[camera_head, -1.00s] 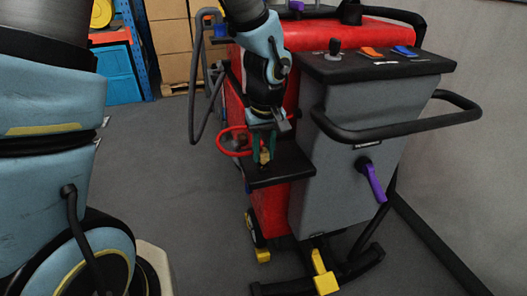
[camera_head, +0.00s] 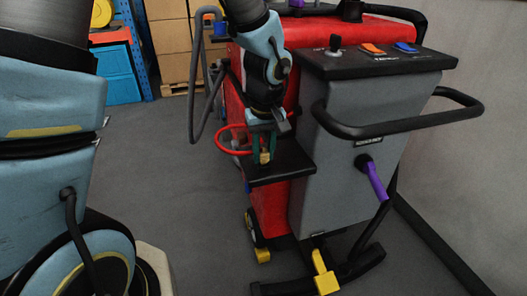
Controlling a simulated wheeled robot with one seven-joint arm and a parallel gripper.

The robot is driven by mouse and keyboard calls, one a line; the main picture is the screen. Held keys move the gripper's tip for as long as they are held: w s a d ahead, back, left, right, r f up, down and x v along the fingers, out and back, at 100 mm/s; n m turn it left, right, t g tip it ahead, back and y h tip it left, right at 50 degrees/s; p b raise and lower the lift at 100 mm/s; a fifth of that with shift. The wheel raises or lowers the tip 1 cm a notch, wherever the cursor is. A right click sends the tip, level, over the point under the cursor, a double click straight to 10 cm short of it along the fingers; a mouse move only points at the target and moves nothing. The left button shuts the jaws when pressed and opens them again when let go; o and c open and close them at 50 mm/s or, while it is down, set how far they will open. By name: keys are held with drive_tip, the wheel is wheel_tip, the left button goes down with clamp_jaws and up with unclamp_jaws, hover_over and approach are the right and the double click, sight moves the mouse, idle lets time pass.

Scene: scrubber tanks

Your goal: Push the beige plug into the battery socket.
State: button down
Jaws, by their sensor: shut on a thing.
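My gripper (camera_head: 264,150) points down over a black shelf (camera_head: 285,168) on the left side of the scrubber machine. Its green fingers are shut on the small beige plug (camera_head: 265,157), which sits at or just above the shelf top. A red cable (camera_head: 222,147) loops out to the left of the gripper. The battery socket cannot be made out; the gripper and plug may hide it. Whether the plug touches a socket cannot be told.
The red and grey scrubber (camera_head: 345,165) has a black handle bar (camera_head: 420,122) and a purple lever (camera_head: 376,181). A grey hose (camera_head: 194,95) hangs at its left. Cardboard boxes (camera_head: 168,37) stand behind. The floor (camera_head: 165,150) left of the machine is clear.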

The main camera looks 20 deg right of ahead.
drive_tip(key=shift+f+b, duration=0.45)
drive_tip(key=shift+f, duration=0.15)
